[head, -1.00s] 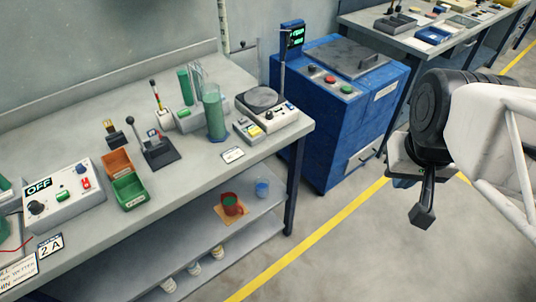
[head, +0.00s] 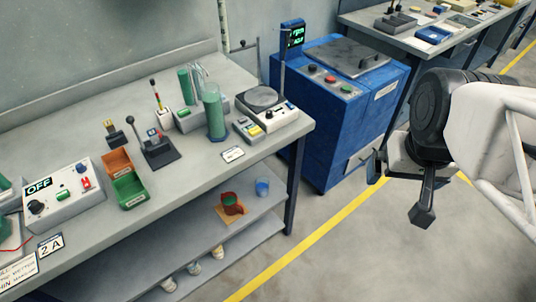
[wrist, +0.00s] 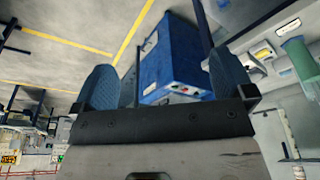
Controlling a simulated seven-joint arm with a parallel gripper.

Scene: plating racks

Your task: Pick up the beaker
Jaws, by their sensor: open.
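A tall clear vessel with green contents (head: 214,117) stands upright on the bench, left of the scale; it also shows at the right of the wrist view (wrist: 298,58). I cannot tell for certain which of these is the beaker. My gripper (head: 400,191) is open and empty, over the floor to the right of the blue cabinet, well apart from the vessels. Its two fingers show spread apart in the wrist view (wrist: 165,82).
A scale (head: 268,105) stands near the bench's right end. A blue cabinet (head: 335,115) with a tall display post stands between the bench (head: 190,190) and my gripper. Green and orange bins (head: 129,190) and a control box (head: 62,195) are farther left. The floor in front is clear.

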